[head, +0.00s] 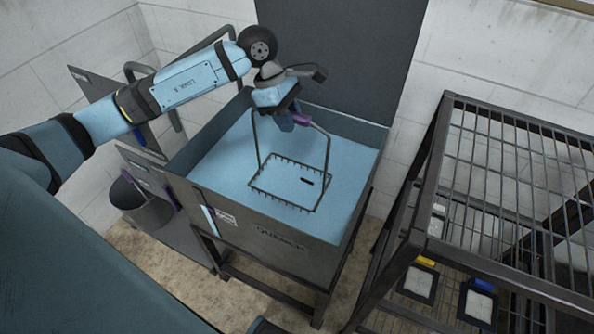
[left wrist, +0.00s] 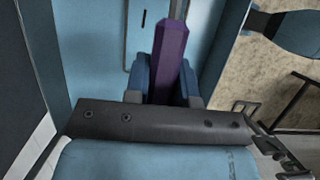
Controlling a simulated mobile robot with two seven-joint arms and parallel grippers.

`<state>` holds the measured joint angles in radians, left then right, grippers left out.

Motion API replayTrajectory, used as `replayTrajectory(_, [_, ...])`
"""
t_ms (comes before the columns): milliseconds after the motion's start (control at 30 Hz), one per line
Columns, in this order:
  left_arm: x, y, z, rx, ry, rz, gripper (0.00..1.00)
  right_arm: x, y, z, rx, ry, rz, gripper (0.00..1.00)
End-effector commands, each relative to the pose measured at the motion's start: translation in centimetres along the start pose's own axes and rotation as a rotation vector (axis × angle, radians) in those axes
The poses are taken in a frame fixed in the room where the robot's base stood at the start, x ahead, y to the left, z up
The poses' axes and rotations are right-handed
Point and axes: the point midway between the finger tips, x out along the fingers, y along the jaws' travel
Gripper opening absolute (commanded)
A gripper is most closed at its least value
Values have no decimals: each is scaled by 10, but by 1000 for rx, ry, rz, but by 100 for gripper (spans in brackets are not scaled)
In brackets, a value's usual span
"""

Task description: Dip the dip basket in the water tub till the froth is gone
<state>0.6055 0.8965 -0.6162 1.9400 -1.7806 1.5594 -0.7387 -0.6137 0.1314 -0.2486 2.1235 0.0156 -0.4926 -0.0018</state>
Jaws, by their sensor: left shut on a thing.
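The dip basket (head: 262,190) is a dark wire rectangle with short prongs and a tall hoop handle, inside the water tub (head: 250,223). The tub is a grey box with light blue water. My left gripper (head: 291,121) is shut on the basket's purple grip (head: 302,119), above the water. In the left wrist view the purple grip (left wrist: 169,60) sits between the two blue fingers. The wire rectangle looks level, at or near the water surface; I cannot tell how deep. A small dark bar (head: 306,181) shows within its outline. I see no froth. My right gripper is not in view.
A dark wire rack (head: 437,170) stands close to the tub's right, with small framed panels on its lower shelf. A grey bucket (head: 143,207) stands left of the tub. A tall dark panel (head: 340,50) rises behind it.

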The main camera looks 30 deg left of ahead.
Motion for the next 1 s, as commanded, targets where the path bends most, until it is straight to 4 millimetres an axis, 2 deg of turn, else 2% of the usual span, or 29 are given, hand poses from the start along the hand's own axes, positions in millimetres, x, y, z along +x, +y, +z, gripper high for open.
replayTrajectory(33, [-8, 1, 3, 2, -2, 3, 0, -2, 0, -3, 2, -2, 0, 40])
replayTrajectory(1000, [-87, 1, 36, 1, -2, 3, 0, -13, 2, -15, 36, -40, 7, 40])
